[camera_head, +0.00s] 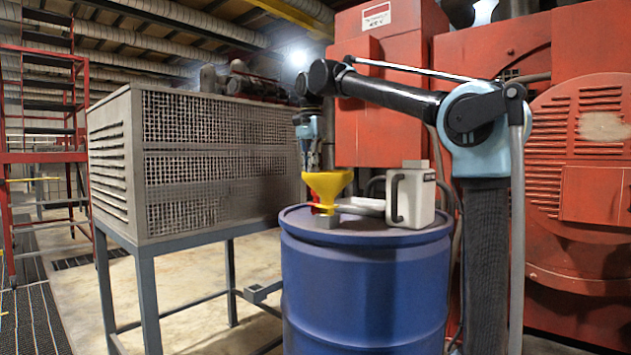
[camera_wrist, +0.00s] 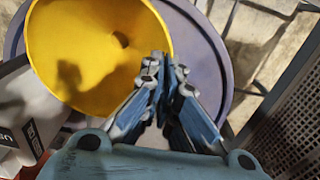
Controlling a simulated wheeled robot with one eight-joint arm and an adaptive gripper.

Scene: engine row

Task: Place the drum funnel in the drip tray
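The drum funnel is yellow, upright and wide-mouthed. It shows over the top of the blue drum in the head view (camera_head: 328,185), and from above in the wrist view (camera_wrist: 85,45). My gripper (camera_head: 312,165) points down at the funnel's far left rim. In the wrist view my gripper's fingers (camera_wrist: 164,68) are drawn close together, one on each side of the rim, and appear shut on it. I cannot tell whether the funnel's lower end touches anything. I cannot make out a drip tray in either view.
A mesh-sided grey cabinet (camera_head: 215,160) stands on legs to the left. Red machinery (camera_head: 560,90) fills the right. Floor shows beneath the cabinet.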

